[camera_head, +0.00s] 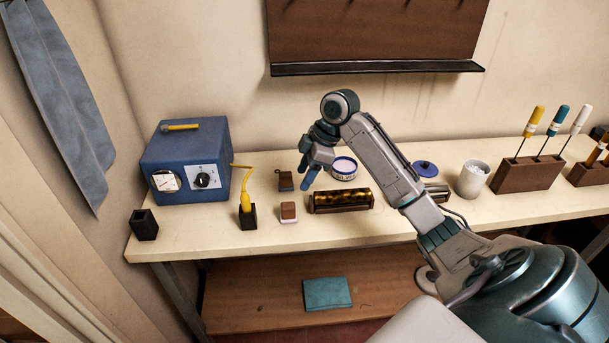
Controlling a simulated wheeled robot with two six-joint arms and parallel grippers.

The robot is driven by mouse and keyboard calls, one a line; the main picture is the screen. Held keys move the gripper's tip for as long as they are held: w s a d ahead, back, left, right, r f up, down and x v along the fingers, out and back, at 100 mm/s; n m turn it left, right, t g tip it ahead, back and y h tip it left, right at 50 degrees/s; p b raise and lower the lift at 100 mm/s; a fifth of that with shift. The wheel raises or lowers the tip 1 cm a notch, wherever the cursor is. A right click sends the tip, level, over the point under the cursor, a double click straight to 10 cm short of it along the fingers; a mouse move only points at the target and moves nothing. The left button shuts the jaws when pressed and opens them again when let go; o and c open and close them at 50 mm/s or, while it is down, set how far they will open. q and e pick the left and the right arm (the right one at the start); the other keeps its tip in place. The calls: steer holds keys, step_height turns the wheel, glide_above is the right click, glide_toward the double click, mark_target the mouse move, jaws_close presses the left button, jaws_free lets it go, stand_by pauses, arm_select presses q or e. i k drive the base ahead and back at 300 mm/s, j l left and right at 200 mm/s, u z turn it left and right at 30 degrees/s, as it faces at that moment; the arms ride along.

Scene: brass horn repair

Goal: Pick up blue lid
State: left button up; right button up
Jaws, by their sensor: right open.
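The blue lid (425,168) is a round disc with a small knob on top. It lies on the bench, to the right of my right arm's forearm, partly close behind it. My right gripper (308,170) is open and points down above the bench, well to the left of the lid. Its jaws look empty. A round tin (344,168) with a blue-and-white side and a pale, open top stands just right of the gripper. My left gripper is not in view.
A blue box with dials (186,160) stands at the left. A brown mottled roll (342,201) lies in front of the tin. A white cup (472,179) and a screwdriver rack (526,173) stand right of the lid. A soldering iron (246,205) sits in a black stand.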

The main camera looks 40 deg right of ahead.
mark_target(424, 169)
steer(key=z, duration=1.45)
